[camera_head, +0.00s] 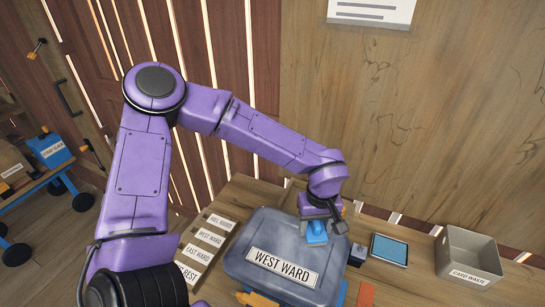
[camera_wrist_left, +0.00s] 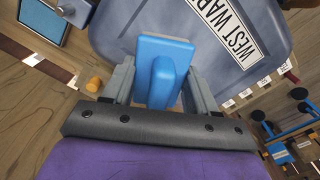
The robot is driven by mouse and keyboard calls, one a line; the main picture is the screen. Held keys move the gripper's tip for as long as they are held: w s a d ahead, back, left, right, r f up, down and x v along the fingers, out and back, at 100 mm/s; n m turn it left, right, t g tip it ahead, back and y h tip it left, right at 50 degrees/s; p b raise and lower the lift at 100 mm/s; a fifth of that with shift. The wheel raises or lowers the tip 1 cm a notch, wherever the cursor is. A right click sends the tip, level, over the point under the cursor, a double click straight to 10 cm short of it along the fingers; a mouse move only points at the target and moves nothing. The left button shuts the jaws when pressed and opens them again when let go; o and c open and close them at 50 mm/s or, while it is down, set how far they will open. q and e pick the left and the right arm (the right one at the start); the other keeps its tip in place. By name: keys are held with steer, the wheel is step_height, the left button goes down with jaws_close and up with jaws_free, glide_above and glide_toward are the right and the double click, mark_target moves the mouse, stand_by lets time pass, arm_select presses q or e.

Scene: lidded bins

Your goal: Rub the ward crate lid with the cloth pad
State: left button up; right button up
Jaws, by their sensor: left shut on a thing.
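The ward crate lid (camera_head: 240,262) is grey-blue, closed, with a white "WEST WARD" label, and sits on the wooden table. Its surface also shows in the left wrist view (camera_wrist_left: 130,25). My left gripper (camera_head: 318,222) is above the lid's far right part, shut on the blue cloth pad (camera_head: 315,236). In the left wrist view the pad (camera_wrist_left: 163,68) sits between the two grey fingers (camera_wrist_left: 155,88), over the lid. I cannot tell whether the pad touches the lid. My right gripper is not in view.
Left of the crate is a board of ward labels (camera_head: 203,240). To the right stand a small dark block (camera_head: 357,255), a blue-topped tray (camera_head: 389,249) and an open grey "CARD WASTE" bin (camera_head: 468,250). An orange item (camera_head: 257,299) lies at the crate's front.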

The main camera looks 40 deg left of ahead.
arm_select(q)
steer(key=shift+r, duration=1.15)
steer(key=shift+s, duration=0.15)
